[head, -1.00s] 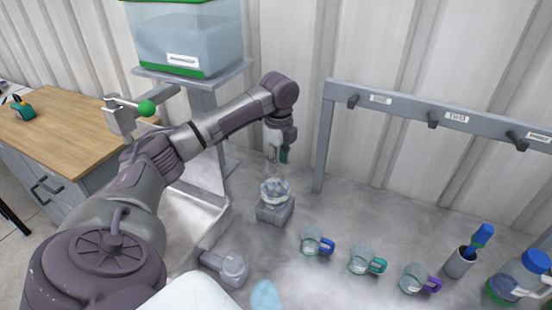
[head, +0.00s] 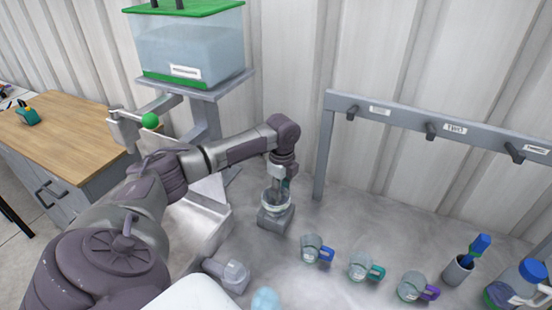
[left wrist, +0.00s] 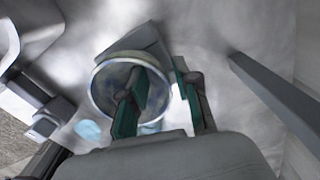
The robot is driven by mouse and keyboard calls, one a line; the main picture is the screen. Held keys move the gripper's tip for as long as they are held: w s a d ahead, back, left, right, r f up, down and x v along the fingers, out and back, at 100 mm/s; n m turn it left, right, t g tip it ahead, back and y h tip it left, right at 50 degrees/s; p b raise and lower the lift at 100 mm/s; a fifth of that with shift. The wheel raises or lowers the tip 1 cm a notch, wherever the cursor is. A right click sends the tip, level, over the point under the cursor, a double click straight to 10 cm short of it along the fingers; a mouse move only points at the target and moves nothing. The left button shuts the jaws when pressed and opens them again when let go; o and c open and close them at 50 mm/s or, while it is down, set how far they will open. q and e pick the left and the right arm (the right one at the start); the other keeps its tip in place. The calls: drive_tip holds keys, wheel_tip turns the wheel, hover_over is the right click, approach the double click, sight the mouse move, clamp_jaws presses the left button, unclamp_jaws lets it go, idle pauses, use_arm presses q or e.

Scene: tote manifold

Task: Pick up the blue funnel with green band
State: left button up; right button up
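A round, clear bluish vessel with a pale rim (head: 273,206) sits on a grey block; it looks like the funnel, but I cannot make out a green band. In the left wrist view its round rim (left wrist: 95,92) lies under my fingers. My left gripper (head: 277,186) points down at it. In the left wrist view the gripper (left wrist: 160,95) is open, with green finger pads apart. One finger overlaps the ring's opening and the other is by its right side. Contact cannot be told. My right gripper is not in view.
The grey block (head: 277,222) stands on a grey surface. Handled cups stand to the right, blue (head: 311,250), teal (head: 363,267) and purple (head: 410,288). A rack with pegs (head: 405,117) is behind them. A tank (head: 188,50) stands at back left. A light-blue piece (head: 265,299) lies in front.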

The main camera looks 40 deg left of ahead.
use_arm(q)
clamp_jaws()
